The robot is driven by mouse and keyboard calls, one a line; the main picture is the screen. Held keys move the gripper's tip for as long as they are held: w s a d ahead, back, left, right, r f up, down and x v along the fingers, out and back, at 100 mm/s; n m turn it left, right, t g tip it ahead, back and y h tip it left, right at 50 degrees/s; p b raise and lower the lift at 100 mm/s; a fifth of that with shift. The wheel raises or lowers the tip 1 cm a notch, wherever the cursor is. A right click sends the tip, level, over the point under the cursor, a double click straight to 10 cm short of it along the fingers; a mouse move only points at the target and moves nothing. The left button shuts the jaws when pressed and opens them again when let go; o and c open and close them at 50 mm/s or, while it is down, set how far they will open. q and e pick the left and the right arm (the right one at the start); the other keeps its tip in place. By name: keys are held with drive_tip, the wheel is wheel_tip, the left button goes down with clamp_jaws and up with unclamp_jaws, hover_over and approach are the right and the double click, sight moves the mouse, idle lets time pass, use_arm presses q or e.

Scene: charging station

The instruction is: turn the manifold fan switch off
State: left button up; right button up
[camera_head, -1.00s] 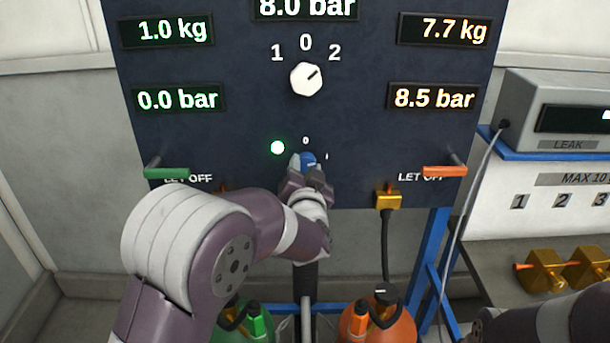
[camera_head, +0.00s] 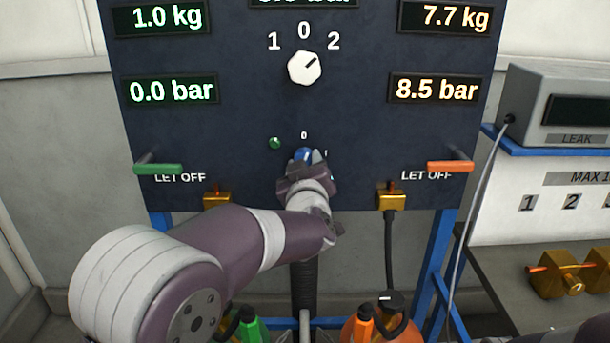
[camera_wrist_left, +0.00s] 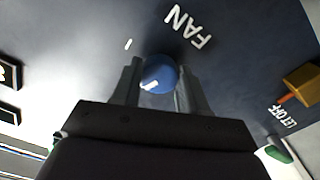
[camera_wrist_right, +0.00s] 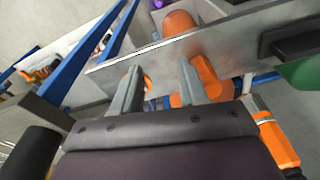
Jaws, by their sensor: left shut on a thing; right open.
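The blue fan knob (camera_head: 303,154) sits low on the dark panel, partly hidden by my left gripper (camera_head: 316,160). In the left wrist view the round blue knob (camera_wrist_left: 159,74), with a white mark, lies between the two fingers of my left gripper (camera_wrist_left: 158,85), beside the word FAN. The left gripper is shut on it. The small green lamp (camera_head: 275,143) left of the knob looks dark. A "0" is printed above the knob. In the right wrist view my right gripper (camera_wrist_right: 160,85) is open and empty.
A white selector knob (camera_head: 304,69) is higher on the panel, pointing towards 2. A green lever (camera_head: 158,168) and an orange lever (camera_head: 450,166) flank the fan knob. Gas bottles stand below. A bench with brass fittings (camera_head: 560,282) is at the right.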

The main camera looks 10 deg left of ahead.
use_arm(q)
drive_tip(key=shift+n+b, duration=1.1)
drive_tip(key=shift+n, duration=0.8)
use_arm(e)
drive_tip(key=shift+f, duration=1.35)
use_arm(q)
drive_tip(key=o, duration=1.1)
drive_tip(key=shift+c, duration=0.2)
drive_tip(key=shift+s+d, duration=0.1)
drive_tip(key=shift+s, duration=0.05)
use_arm(e)
drive_tip(key=shift+f, duration=0.1)
use_arm(q)
drive_tip(key=s+d, duration=0.2)
drive_tip(key=s, duration=1)
drive_tip(key=shift+d, duration=0.2)
drive_tip(key=shift+s, duration=0.15)
use_arm(e)
drive_tip(key=shift+s, duration=0.1)
